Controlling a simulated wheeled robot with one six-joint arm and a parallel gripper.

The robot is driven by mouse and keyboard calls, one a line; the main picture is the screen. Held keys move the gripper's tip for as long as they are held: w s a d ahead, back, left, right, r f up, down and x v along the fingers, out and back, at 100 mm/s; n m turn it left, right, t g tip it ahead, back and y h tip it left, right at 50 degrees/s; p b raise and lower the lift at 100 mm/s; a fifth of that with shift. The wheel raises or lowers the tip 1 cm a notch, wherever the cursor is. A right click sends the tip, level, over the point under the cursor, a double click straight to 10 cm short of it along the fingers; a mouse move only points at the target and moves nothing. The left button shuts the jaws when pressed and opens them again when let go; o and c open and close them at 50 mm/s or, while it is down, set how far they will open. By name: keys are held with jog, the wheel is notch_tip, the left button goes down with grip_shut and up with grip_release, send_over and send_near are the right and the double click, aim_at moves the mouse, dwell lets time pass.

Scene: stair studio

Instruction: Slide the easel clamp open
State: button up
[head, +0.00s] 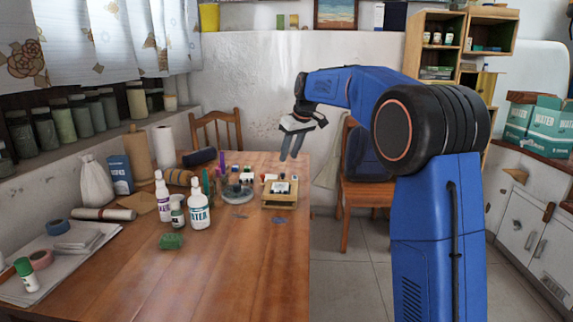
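A small light-wood stand (280,204) with dark and pale parts on top sits near the right edge of the wooden table. It may be the easel with its clamp, but it is too small in the head view to tell the clamp or its position. My gripper (290,156) hangs above and slightly behind the stand in the picture, fingers pointing down. A narrow gap shows between its two fingers, with nothing between them. It is apart from the stand.
Paint bottles, a white glue-like bottle (199,211) and a round dish (237,193) stand left of the stand. A green sponge (172,241) lies nearer. The table's front (240,285) is clear. Wooden chairs (368,195) stand behind and right.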

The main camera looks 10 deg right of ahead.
jog(key=v, duration=0.9)
jog(key=shift+r, duration=0.2)
jog(key=shift+s+d, duration=0.1)
